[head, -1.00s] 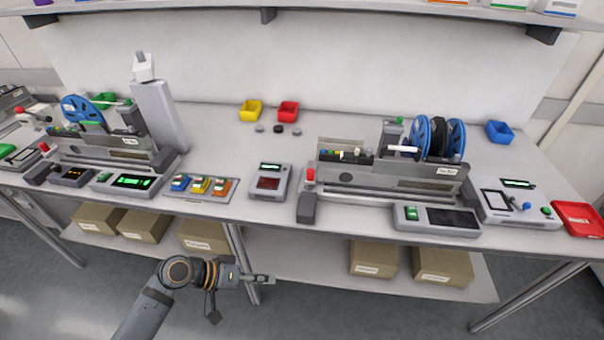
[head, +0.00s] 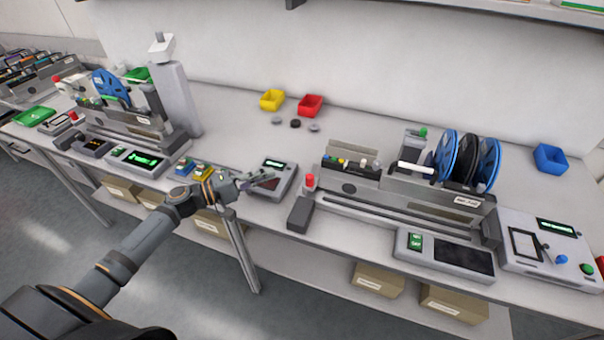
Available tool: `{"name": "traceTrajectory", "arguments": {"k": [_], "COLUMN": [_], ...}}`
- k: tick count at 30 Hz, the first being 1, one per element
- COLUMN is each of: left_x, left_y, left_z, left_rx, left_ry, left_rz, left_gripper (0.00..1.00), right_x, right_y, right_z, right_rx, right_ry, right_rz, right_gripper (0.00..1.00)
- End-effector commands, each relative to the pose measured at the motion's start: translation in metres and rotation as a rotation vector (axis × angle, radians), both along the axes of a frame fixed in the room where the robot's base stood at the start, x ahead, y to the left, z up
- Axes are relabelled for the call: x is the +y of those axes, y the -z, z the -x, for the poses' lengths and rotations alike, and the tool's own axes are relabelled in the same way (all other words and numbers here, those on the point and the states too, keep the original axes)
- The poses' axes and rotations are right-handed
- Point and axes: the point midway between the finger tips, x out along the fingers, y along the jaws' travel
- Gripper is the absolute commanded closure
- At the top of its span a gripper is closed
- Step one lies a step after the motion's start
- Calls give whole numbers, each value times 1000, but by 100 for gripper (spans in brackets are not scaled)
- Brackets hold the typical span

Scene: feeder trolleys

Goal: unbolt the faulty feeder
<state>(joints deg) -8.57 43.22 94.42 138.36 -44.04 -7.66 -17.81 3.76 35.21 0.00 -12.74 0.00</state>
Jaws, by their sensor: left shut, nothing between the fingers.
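Two feeders stand on the long bench in the head view. The left feeder (head: 135,128) carries a blue reel (head: 110,88), and a lit green display (head: 137,160) is in front of it. The right feeder (head: 420,205) carries blue and black reels (head: 468,160), and the panel (head: 448,255) in front of it has a dark screen and a green button. A red knob (head: 309,181) stands at its left end. My left gripper (head: 268,179) is shut and empty, over the small box with a display (head: 274,163), partly covering it. I cannot tell whether they touch. My right gripper is out of view.
A yellow bin (head: 272,101), a red bin (head: 311,106) and small round pieces (head: 295,124) lie at the back. A blue bin (head: 550,158) and a tester box (head: 549,245) are at the right. Cardboard boxes (head: 454,304) sit on the lower shelf.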

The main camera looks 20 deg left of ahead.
Motion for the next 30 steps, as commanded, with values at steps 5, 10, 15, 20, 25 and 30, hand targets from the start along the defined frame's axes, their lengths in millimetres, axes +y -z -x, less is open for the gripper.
{"name": "traceTrajectory", "arguments": {"k": [5,10,15,20,25,30], "left_x": [-15,-42,-69,-82,-88,-90], "left_y": [-3,-6,-6,-5,-2,0], "left_z": [-14,-39,-64,-48,-34,-30], "left_rx": [-5,-3,-2,4,1,0], "left_ry": [0,0,1,3,2,2], "left_rz": [7,9,8,1,1,1], "left_gripper": [100,100,100,100,100,100], "right_x": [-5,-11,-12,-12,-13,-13], "right_y": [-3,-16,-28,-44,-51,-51], "right_z": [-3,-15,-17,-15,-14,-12], "right_rx": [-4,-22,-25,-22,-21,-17], "right_ry": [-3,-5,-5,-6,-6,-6], "right_rz": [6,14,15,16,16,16], "right_gripper": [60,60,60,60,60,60]}}
